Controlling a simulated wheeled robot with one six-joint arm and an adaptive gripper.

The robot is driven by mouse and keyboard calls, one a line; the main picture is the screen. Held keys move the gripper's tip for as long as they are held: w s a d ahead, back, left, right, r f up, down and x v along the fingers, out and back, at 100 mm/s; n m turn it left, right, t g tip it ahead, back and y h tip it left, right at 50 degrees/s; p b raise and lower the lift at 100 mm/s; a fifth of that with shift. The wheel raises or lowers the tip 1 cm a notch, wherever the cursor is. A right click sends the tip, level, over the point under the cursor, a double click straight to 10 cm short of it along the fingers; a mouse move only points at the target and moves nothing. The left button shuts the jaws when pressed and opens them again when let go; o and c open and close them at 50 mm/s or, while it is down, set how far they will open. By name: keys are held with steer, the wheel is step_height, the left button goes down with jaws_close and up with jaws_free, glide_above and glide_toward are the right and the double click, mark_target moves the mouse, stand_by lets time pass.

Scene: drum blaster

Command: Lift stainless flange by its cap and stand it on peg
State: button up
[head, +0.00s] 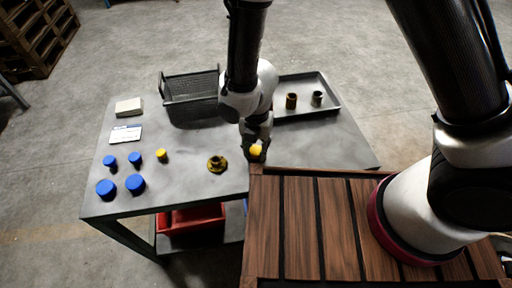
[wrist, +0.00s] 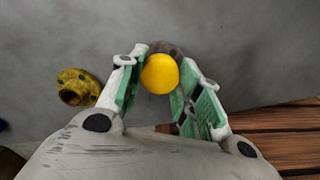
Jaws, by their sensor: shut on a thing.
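My gripper (head: 257,142) points down over the table's front part, near its edge with the wooden top. Its two green-padded fingers also show in the wrist view (wrist: 163,75) and are shut on a round yellow cap (wrist: 160,74). The cap shows in the head view too (head: 256,149). A dark grey-brown flange (wrist: 166,47) shows partly behind the cap; the cap and fingers hide most of it. I cannot tell whether it touches the table. I cannot make out a peg in either view.
Several blue caps (head: 135,183) and another yellow cap (head: 161,155) stand further left. A tray (head: 335,101) with two small cylinders and a black mesh basket (head: 190,87) are at the back.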

step_height(320, 180, up, 10)
stand_by(1.2)
